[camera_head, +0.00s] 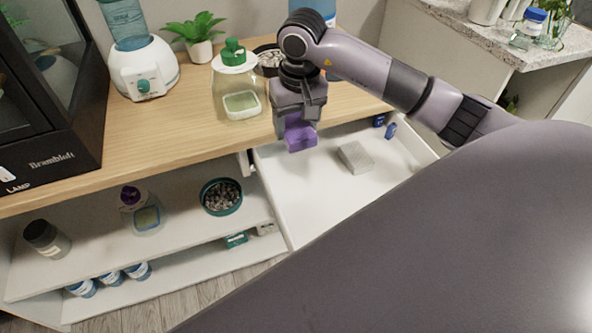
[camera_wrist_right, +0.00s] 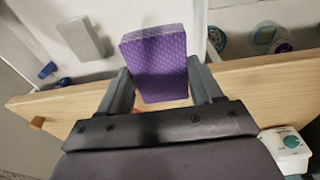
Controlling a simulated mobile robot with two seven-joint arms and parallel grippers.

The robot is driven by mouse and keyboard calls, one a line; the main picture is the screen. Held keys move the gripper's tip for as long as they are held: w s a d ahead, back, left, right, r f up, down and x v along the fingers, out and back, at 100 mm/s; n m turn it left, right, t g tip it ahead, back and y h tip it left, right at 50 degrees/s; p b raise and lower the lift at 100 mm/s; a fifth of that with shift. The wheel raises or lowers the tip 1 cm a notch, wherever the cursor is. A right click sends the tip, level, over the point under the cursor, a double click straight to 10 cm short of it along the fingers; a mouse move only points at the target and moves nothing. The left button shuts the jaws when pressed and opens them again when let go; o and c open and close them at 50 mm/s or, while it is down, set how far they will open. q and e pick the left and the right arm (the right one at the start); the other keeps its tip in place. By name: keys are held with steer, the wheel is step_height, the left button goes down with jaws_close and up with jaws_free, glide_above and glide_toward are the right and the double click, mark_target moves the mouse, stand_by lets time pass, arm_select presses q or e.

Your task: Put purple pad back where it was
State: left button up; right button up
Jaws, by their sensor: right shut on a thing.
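The purple pad (camera_head: 300,138) is a small block with a fine surface pattern. It also fills the middle of the right wrist view (camera_wrist_right: 157,62). My right gripper (camera_head: 299,122) is shut on it, with one finger on each side of the pad (camera_wrist_right: 158,85). It holds the pad near the front edge of the wooden top, by the left end of the open white drawer (camera_head: 320,205). Whether the pad touches anything below is hard to tell. My left gripper is not in view.
A grey block (camera_head: 356,157) and small blue items (camera_head: 390,130) lie in the drawer, with bare floor around them. On the wooden top (camera_head: 190,118) stand a green-capped jar (camera_head: 236,88), a potted plant (camera_head: 198,35) and a white device (camera_head: 145,70). Shelves below hold a bowl of pebbles (camera_head: 222,197).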

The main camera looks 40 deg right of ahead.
mark_target(300, 133)
step_height(300, 133, down, 14)
steer(key=shift+f+b, duration=0.15)
steer(key=shift+b, duration=0.3)
steer(key=shift+f, duration=0.1)
steer(key=o, duration=0.9)
steer(key=shift+o, duration=0.2)
steer(key=shift+r, duration=0.25)
steer(key=r, duration=0.4)
steer(key=s+r, duration=0.1)
steer(key=r, duration=0.2)
steer(key=r+p, duration=0.1)
steer(key=r, duration=0.3)
steer(key=shift+s+a+r, duration=0.2)
steer(key=shift+r, duration=0.15)
steer(key=shift+s+f, duration=0.1)
